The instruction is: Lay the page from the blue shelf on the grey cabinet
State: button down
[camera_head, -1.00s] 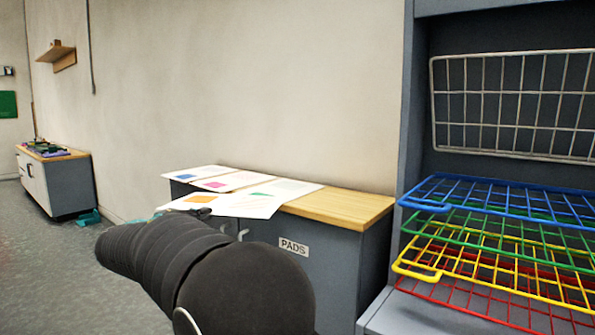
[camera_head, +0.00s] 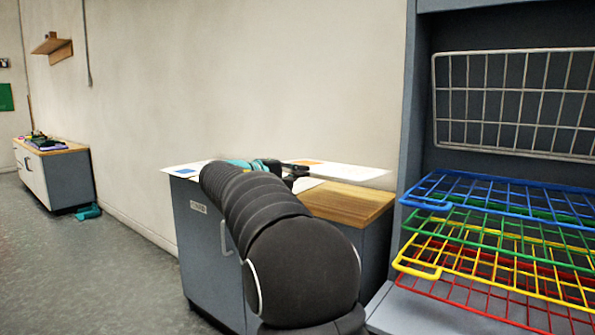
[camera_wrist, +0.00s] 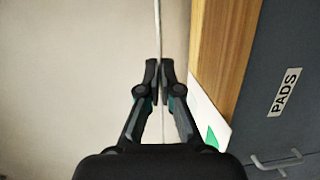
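My gripper (camera_head: 298,174) is shut on the edge of a white page with an orange patch (camera_head: 345,171). It holds the page nearly level above the wooden top of the grey cabinet (camera_head: 350,204). In the wrist view, the fingertips (camera_wrist: 158,78) pinch this page (camera_wrist: 157,25), seen edge-on as a thin pale line. The cabinet, with a PADS label (camera_wrist: 285,91), also shows there. The blue shelf (camera_head: 430,202) is an empty wire rack at the right. My arm hides part of the cabinet front.
A page with a blue patch (camera_head: 183,172) lies on the cabinet's left part. A page with a green patch (camera_wrist: 213,136) lies on the top in the wrist view. Green, yellow (camera_head: 418,273) and red racks sit below the blue one. Bare wood shows at the cabinet's right end.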

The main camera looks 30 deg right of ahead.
jog(key=shift+w+d+f+b, duration=0.45)
jog(key=shift+d+f+b, duration=0.55)
jog(key=shift+f, duration=0.7)
jog(key=shift+w+d+f+b, duration=0.6)
jog(key=shift+d+f, duration=0.6)
jog(key=shift+f, duration=0.5)
jog(key=shift+w+d+f+b, duration=0.35)
jog(key=shift+d+f+b, duration=0.7)
jog(key=shift+f, duration=0.65)
jog(key=shift+d, duration=0.1)
jog(key=c, duration=1.2)
grip_release()
jog(key=shift+c, duration=0.2)
jog(key=shift+o, duration=0.4)
jog(key=o, duration=0.7)
jog(key=shift+f, duration=0.1)
